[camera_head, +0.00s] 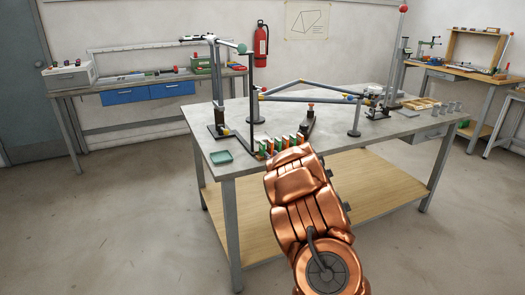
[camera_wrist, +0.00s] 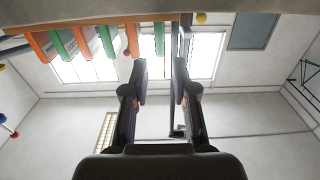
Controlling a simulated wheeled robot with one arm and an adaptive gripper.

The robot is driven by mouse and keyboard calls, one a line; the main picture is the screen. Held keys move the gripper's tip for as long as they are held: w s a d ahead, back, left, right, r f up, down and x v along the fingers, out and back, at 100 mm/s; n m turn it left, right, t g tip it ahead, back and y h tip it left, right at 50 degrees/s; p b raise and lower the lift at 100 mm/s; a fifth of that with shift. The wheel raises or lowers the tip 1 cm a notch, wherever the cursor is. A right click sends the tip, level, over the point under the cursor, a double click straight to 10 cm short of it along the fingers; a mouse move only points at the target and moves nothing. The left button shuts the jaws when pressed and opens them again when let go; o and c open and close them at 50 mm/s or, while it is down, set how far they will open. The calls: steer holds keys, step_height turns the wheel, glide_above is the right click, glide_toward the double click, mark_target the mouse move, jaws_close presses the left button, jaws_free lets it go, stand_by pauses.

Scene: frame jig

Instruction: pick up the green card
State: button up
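A row of upright orange and green cards stands at the near edge of the grey workbench, just beyond my copper arm in the head view. A green card (camera_head: 278,144) shows among the orange ones there. In the wrist view the row hangs from the top edge, with green cards (camera_wrist: 107,40) between orange cards (camera_wrist: 83,42). Another green card (camera_wrist: 159,38) is at the row's right end, beyond my fingertips. My gripper (camera_wrist: 160,72) is open and empty, its two dark fingers apart and clear of the cards. My arm hides the gripper in the head view.
A small teal tray (camera_head: 221,157) lies left of the cards on the workbench (camera_head: 400,125). Dark posts and a grey bar frame (camera_head: 305,98) stand behind the cards. The floor in front is clear.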

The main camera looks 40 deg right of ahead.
mark_target(264, 149)
steer(key=shift+p+x, duration=0.45)
steer(key=shift+x, duration=2.95)
jaws_close()
